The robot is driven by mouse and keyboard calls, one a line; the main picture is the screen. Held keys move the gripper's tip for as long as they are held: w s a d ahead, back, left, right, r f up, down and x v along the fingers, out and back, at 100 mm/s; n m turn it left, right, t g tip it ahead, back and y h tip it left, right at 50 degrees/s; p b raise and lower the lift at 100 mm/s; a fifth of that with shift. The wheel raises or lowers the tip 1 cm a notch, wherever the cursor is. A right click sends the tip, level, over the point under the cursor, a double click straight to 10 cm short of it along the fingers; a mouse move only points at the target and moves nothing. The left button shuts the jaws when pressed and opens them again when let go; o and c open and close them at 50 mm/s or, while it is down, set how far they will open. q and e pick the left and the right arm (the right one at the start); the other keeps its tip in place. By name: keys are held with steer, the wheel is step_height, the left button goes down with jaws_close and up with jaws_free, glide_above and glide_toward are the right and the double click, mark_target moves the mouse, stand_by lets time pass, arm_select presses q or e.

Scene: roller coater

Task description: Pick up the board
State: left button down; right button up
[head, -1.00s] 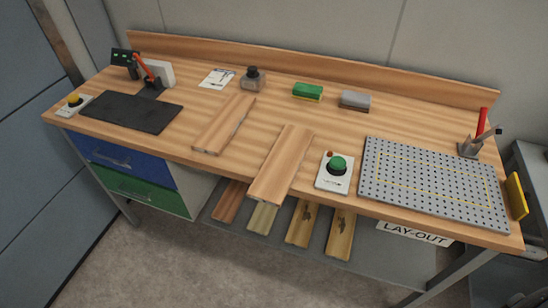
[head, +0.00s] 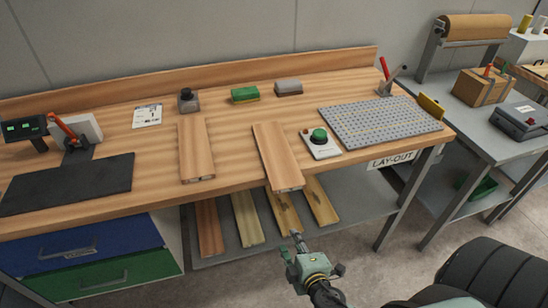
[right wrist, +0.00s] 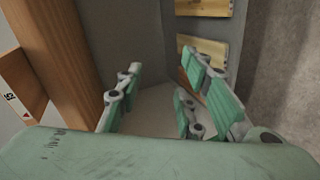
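Two brown boards lie on the wooden bench top. The right-hand board (head: 277,155) has its near end sticking out over the front edge; the left-hand board (head: 195,150) lies wholly on the top. My right gripper (head: 291,247) is below and in front of the right-hand board's near end, apart from it. In the right wrist view the fingers of this gripper (right wrist: 160,78) are spread with nothing between them. A wooden end with a printed mark (right wrist: 24,88) shows at the left there. My left gripper is not in view.
Several boards (head: 245,218) lie on the shelf under the bench. A white box with a green button (head: 319,137) stands right of the right-hand board, near a grey perforated plate (head: 380,120). A green block (head: 245,95) and a grey block (head: 288,88) lie behind.

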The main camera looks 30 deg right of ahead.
mark_target(287, 178)
step_height(287, 178, up, 17)
steer(key=w+n+t, duration=0.3)
steer(key=t, duration=0.2)
steer(key=shift+h, duration=0.4)
steer(key=p+x, duration=0.1)
steer(key=x, duration=0.2)
steer(key=d+p+x, duration=0.1)
steer(key=p+x, duration=0.1)
steer(key=x, duration=0.2)
steer(key=shift+s+d, duration=0.1)
steer(key=shift+d, duration=0.15)
steer(key=shift+w+f, duration=0.15)
steer(key=shift+w, duration=0.1)
steer(key=shift+c, duration=0.4)
jaws_close()
